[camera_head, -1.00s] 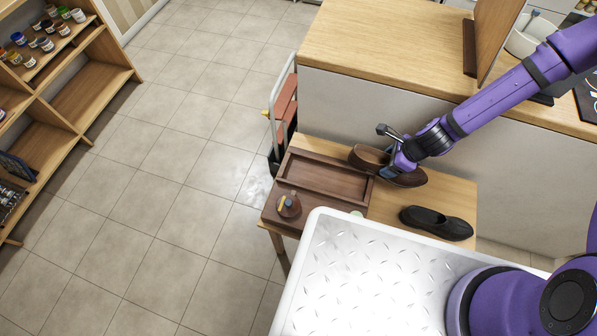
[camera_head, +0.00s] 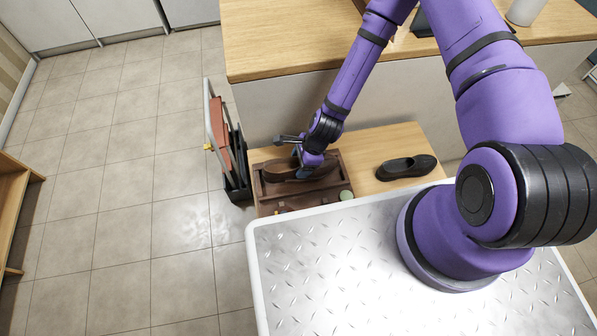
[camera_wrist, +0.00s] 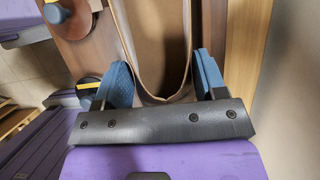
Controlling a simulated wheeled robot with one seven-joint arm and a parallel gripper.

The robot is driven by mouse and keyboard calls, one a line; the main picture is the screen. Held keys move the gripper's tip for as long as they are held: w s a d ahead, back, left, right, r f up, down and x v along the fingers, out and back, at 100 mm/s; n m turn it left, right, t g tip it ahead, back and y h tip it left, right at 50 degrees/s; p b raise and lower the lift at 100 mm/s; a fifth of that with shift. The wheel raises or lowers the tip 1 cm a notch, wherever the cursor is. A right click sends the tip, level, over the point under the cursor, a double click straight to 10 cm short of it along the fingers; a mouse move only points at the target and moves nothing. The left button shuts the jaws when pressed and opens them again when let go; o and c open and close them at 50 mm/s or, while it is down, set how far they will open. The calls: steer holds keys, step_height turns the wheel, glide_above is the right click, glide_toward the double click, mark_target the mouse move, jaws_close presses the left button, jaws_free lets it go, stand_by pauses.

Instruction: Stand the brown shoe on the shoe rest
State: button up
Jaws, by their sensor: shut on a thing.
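The brown shoe (camera_head: 276,175) is in my gripper (camera_head: 309,163), over the dark brown wooden tray (camera_head: 348,170), which seems to be the shoe rest. I cannot tell whether the shoe touches the tray or hangs just above it. In the wrist view the tan inside of the shoe (camera_wrist: 158,40) lies between the two blue fingertips of my gripper (camera_wrist: 164,82), one on each side. The shoe's sole and much of the tray floor are hidden.
A black shoe (camera_head: 407,167) lies on the wooden table (camera_head: 385,140) to the right. A round green thing (camera_head: 346,195) is at the tray's near right corner. A cart with a brown panel (camera_head: 230,150) stands left of the table. A counter (camera_head: 290,50) rises behind.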

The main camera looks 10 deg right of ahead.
steer(key=shift+f, duration=2.55)
steer(key=shift+f, duration=0.15)
steer(key=o, duration=1.1)
steer(key=shift+c, duration=0.2)
steer(key=v, duration=1.2)
